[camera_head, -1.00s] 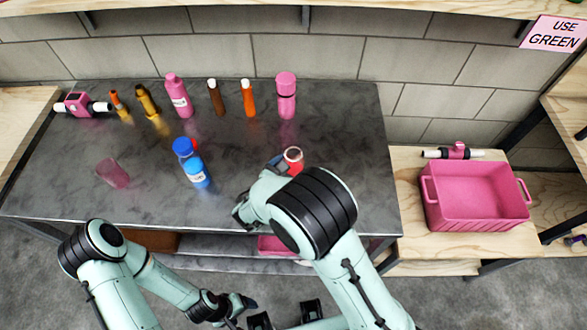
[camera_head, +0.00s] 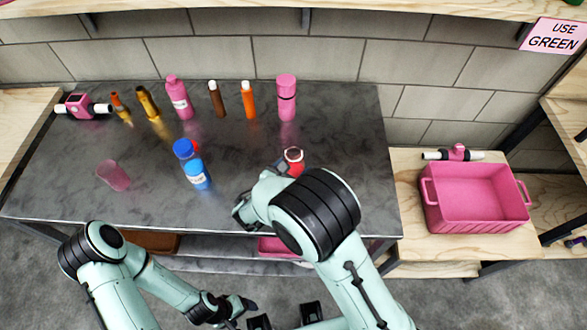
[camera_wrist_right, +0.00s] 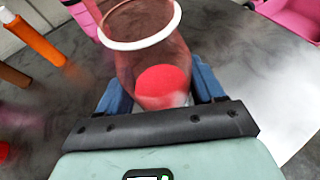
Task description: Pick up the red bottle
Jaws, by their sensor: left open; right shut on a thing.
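My left gripper (camera_head: 284,317) is open and empty, low at the bottom edge, in front of the table.
A blue bottle (camera_head: 193,170) stands left of my right arm, with something red behind it. A pink cup (camera_head: 114,175) is farther left. Several bottles, including a tall pink one (camera_head: 286,98), line the back. A pink crate (camera_head: 478,225) stands on the wooden bench at right.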

